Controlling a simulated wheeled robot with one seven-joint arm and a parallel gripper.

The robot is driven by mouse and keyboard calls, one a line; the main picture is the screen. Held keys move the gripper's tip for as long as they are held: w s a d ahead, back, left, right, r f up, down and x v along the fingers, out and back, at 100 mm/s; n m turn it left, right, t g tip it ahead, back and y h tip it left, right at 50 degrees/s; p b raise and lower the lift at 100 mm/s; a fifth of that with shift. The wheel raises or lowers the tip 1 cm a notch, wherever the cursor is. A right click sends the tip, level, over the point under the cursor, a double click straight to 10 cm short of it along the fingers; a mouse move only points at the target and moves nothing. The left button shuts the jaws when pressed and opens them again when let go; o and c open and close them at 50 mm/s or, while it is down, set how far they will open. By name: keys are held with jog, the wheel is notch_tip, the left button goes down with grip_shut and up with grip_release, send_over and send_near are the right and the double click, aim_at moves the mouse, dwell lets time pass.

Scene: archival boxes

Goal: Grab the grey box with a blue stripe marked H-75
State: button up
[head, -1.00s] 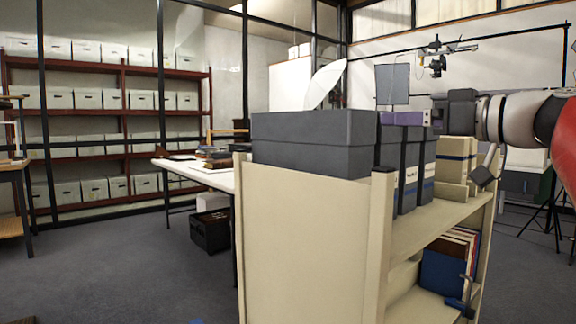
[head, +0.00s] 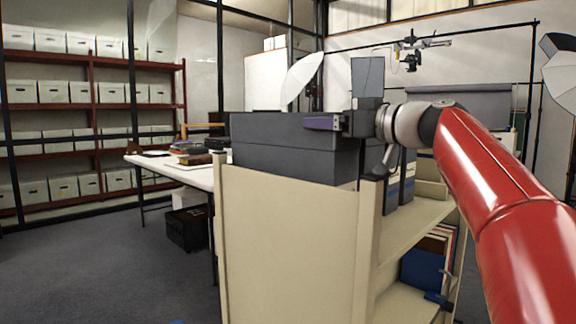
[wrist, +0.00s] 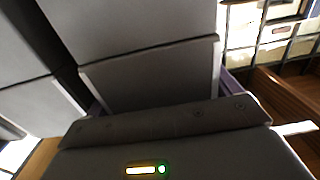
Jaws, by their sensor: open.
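Grey boxes with a blue stripe (head: 407,185) stand upright on the cart, partly hidden behind my arm and the front box; I cannot read their markings. A large dark grey box (head: 284,148) lies on the cart's near end, with no blue stripe on its visible faces. My gripper (head: 322,123), with purple fingers, is open above and in front of that box's right part. In the wrist view a grey box (wrist: 150,80) lies ahead, between the purple fingers of my gripper (wrist: 165,97). I cannot tell whether they touch it.
The cream cart (head: 290,250) has a lower shelf with blue and red books (head: 425,270). A white table (head: 200,173) with books stands behind left, a black crate (head: 187,228) under it. Red shelving (head: 95,105) with white boxes lines the wall. Floor at left is clear.

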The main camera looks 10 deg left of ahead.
jog(key=shift+x, duration=0.8)
jog(key=shift+c, duration=0.3)
jog(key=c, duration=1.4)
jog(key=shift+r, duration=0.2)
jog(key=shift+c, duration=1.1)
